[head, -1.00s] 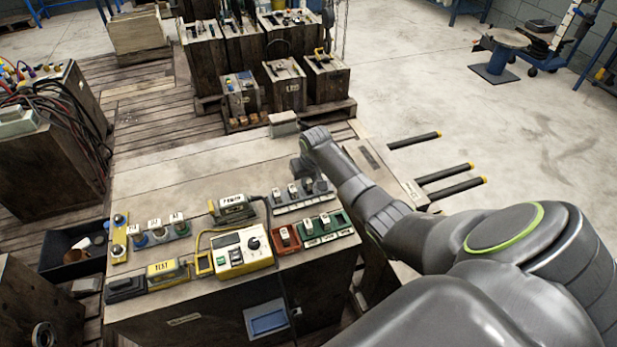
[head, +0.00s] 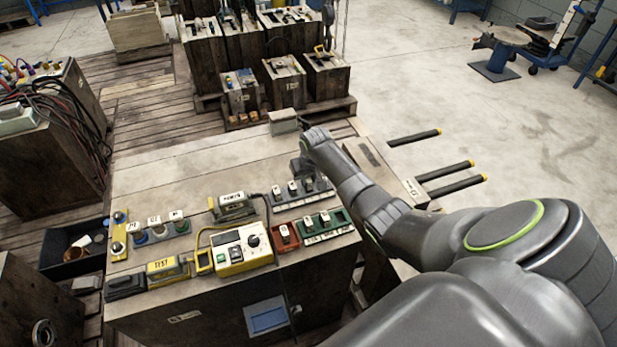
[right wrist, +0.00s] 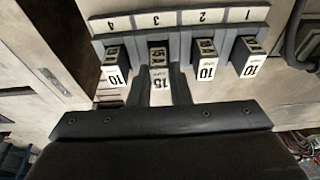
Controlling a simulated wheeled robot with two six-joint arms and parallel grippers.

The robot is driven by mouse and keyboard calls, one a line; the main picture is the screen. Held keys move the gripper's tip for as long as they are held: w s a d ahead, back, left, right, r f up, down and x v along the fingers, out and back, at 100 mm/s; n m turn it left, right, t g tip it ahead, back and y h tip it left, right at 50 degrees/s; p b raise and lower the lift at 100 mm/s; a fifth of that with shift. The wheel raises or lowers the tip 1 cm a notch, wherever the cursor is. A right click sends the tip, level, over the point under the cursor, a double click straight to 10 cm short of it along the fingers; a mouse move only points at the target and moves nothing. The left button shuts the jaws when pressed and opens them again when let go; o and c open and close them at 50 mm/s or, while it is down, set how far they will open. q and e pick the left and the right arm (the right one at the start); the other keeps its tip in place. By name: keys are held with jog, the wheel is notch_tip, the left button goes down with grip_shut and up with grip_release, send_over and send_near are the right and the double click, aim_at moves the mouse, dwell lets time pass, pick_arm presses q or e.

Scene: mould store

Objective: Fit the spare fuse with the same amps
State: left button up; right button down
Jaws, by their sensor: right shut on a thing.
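A grey fuse block (right wrist: 180,20) with numbered positions 1 to 4 fills the top of the right wrist view. It also shows on the bench in the head view (head: 285,208). Fuses marked 10 stand at position 4 (right wrist: 115,74), position 2 (right wrist: 206,67) and position 1 (right wrist: 249,67). A fuse marked 15 (right wrist: 160,83) is at position 3, between the fingers of my right gripper (right wrist: 160,95), which is shut on it. I cannot tell how deep it sits. A green tray (head: 340,222) holds several fuses; a red tray (head: 286,244) holds one. My left gripper is out of view.
A yellow meter (head: 240,255), a TEST box (head: 165,270) and a POWER box (head: 233,207) with a cable stand near the block. A row of labelled knobs (head: 155,231) is at the left. The far left bench top (head: 185,170) is clear.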

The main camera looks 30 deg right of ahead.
jog(key=shift+f, duration=0.4)
dwell(0.3)
jog(key=c, duration=1.3)
grip_release()
jog(key=shift+o, duration=0.2)
jog(key=shift+r, duration=0.1)
notch_tip(320, 180, up, 8)
jog(key=p, duration=0.8)
jog(key=shift+f, duration=0.25)
jog(key=shift+s+f, duration=0.1)
jog(key=shift+f, duration=0.05)
